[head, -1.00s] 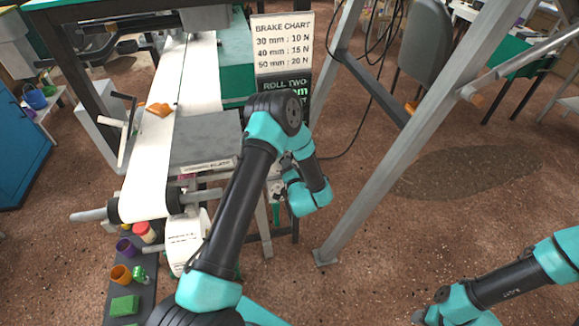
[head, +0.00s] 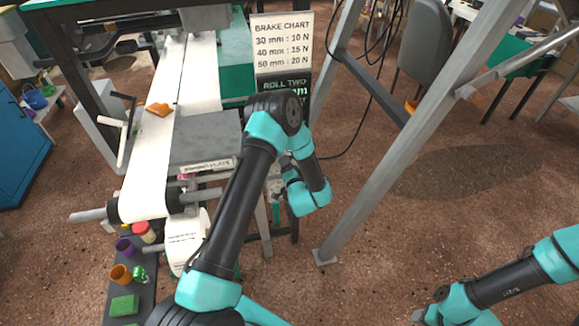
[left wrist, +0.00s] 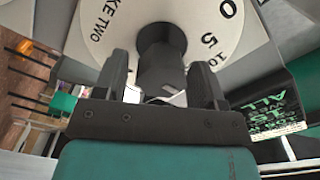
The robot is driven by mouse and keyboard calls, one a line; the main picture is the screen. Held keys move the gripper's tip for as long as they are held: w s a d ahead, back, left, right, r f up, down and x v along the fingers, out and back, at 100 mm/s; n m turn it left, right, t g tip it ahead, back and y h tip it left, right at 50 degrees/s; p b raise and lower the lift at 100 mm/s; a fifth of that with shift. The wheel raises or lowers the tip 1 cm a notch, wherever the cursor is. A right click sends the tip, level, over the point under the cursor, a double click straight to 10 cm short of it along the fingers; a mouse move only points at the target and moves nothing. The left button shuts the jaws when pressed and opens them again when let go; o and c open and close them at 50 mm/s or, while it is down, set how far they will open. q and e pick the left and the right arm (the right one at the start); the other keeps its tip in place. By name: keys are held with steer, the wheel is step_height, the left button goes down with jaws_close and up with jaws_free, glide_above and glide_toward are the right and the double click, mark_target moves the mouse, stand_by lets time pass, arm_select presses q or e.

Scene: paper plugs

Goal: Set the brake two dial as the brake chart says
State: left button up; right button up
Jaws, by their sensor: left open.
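The brake two dial (left wrist: 101,33) is a white disc with black lettering, with "KE TWO", 0, 5 and 10 in sight in the left wrist view. Its dark round knob (left wrist: 161,62) stands between the fingers of my left gripper (left wrist: 174,88), which is open around it. I cannot tell whether the fingers touch it. Which number the knob points at is unclear. The brake chart (head: 283,44) reads 30 mm: 10 N, 40 mm: 15 N, 50 mm: 20 N. Below it, the "ROLL TWO" sign (head: 287,86) has its number hidden by my left arm.
A paper machine with white webs (head: 147,165) stands left of my left arm. A grey slanted post (head: 385,165) rises to the right. A dark tray with cups (head: 120,274) and a green block (head: 124,306) lies at the lower left. Open floor is at the right.

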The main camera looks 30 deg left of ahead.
arm_select(q)
steer(key=shift+d, duration=0.1)
steer(key=v, duration=1.7)
steer(key=shift+d, duration=0.1)
step_height(320, 180, down, 8)
steer(key=s+n+g+h, duration=0.1)
steer(key=n+g+h, duration=0.25)
steer(key=h, duration=0.55)
steer(key=s+d+n+g+h, duration=0.1)
steer(key=s+d+g+h, duration=0.2)
steer(key=s+g+h, duration=0.4)
steer(key=s+g, duration=0.2)
steer(key=s, duration=0.4)
steer(key=shift+s+f+n, duration=0.3)
steer(key=shift+s+n, duration=0.05)
steer(key=shift+s, duration=0.05)
